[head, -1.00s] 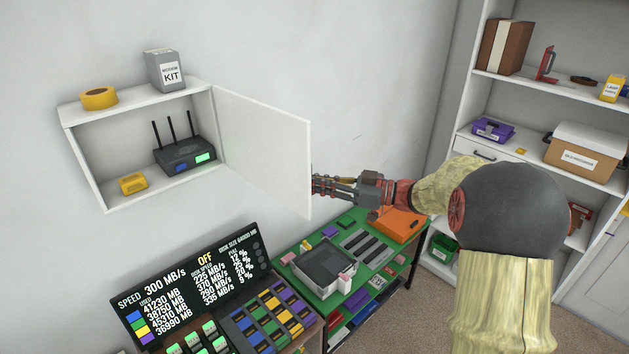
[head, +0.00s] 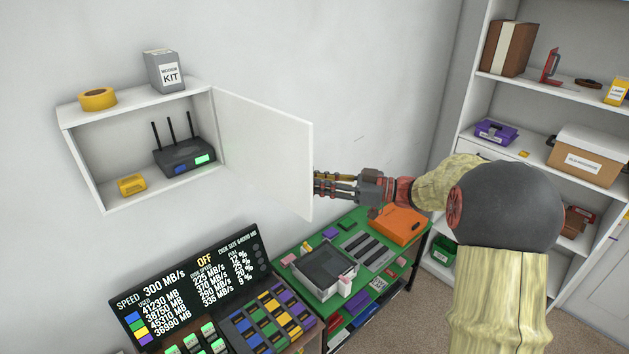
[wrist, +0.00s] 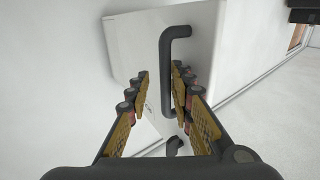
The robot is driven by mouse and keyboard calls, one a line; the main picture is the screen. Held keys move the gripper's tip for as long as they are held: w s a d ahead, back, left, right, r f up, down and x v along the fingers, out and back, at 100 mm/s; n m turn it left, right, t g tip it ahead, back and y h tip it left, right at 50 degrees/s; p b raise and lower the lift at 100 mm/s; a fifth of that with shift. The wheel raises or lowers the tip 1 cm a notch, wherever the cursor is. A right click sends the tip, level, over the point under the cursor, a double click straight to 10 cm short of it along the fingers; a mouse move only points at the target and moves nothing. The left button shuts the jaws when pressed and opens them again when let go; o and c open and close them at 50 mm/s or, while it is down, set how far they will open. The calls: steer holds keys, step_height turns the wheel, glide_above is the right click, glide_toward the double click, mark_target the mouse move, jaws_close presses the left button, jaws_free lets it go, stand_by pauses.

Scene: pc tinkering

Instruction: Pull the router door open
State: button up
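The router door (head: 265,150) is a white panel on the right side of the white wall cabinet (head: 140,200). It stands wide open, and the black router (head: 186,158) with its antennas shows inside. My gripper (head: 318,184) is at the door's free edge, its tips partly hidden by the door in the head view. In the wrist view the door (wrist: 135,40) carries a dark bar handle (wrist: 167,75). My gripper (wrist: 160,88) has its fingers apart there, with the handle between or just past the tips, nearer the right finger. I see no clear grip on it.
Yellow tape (head: 98,98) and a grey kit box (head: 165,70) sit on the cabinet, and a small yellow block (head: 132,184) inside. Below are a display panel (head: 190,290) and a green workbench (head: 330,240). A white shelf unit (head: 500,145) stands at right.

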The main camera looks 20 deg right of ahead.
steer(key=v, duration=1.2)
steer(key=shift+d+f, duration=0.1)
steer(key=shift+d, duration=0.05)
